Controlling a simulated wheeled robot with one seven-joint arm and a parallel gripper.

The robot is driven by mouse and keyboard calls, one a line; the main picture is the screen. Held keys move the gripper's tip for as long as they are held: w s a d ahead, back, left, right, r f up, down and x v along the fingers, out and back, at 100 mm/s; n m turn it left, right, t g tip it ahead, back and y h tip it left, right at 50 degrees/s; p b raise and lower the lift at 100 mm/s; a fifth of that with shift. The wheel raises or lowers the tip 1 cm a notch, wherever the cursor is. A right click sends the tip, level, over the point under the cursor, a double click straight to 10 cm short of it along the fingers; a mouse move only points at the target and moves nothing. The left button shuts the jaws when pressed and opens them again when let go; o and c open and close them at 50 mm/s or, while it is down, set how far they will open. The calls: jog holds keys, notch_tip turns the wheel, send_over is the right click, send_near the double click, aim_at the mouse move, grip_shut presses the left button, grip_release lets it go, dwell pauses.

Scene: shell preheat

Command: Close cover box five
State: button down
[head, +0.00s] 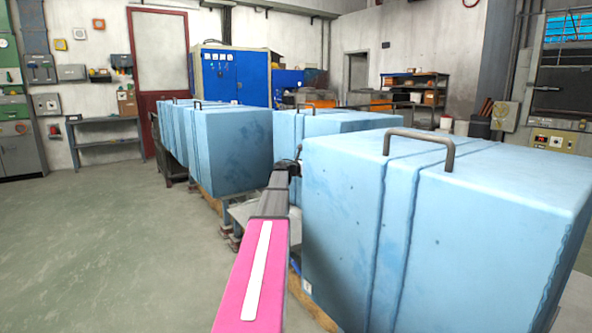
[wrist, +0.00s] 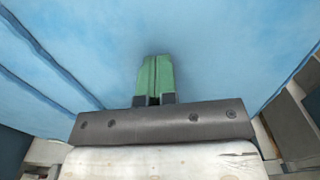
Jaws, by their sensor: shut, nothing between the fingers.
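Several light-blue cover boxes stand in view; no number is readable, so I cannot tell which is box five. The nearest blue box (head: 345,235) fills the right of the head view, with a grey handle (head: 420,140) on top. My arm reaches forward along its left side, and its far end is by that box's far left edge. My gripper (wrist: 155,62) shows in the wrist view with its green fingers shut and empty. They point at a grooved blue cover surface (wrist: 225,45), very close; I cannot tell whether they touch it. In the head view the fingers are hidden.
Another blue box (head: 235,150) stands at the left, with more behind it in a row. A further blue box (head: 335,122) is behind the nearest one. The grey floor (head: 100,240) at the left is clear. A blue cabinet (head: 235,75) stands at the back.

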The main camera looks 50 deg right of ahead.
jog(key=x, duration=0.7)
jog(key=shift+d+r, duration=0.1)
jog(key=shift+d, duration=0.05)
jog(key=v, duration=1.4)
jog(key=w+a+f+m+t+y, duration=0.25)
jog(key=a+f, duration=0.55)
jog(key=a, duration=0.6)
jog(key=w+a+f+m+t+y, duration=0.1)
jog(key=w+a+f+m+y, duration=0.2)
jog(key=a+f, duration=0.8)
jog(key=w+a+f+m+t+y, duration=0.25)
jog(key=a+f, duration=0.35)
jog(key=a, duration=1)
jog(key=s+a+f+m+y, duration=0.2)
jog(key=s+a+f+y, duration=0.1)
jog(key=a, duration=0.9)
jog(key=s+a+f+m+g+y, duration=0.1)
jog(key=s+a+f, duration=0.4)
jog(key=a, duration=0.8)
jog(key=s+a+f+m+y, duration=0.4)
jog(key=a+y, duration=0.1)
jog(key=a, duration=0.7)
jog(key=shift+s+a+g, duration=0.3)
jog(key=shift+s+a, duration=0.05)
jog(key=shift+s, duration=0.05)
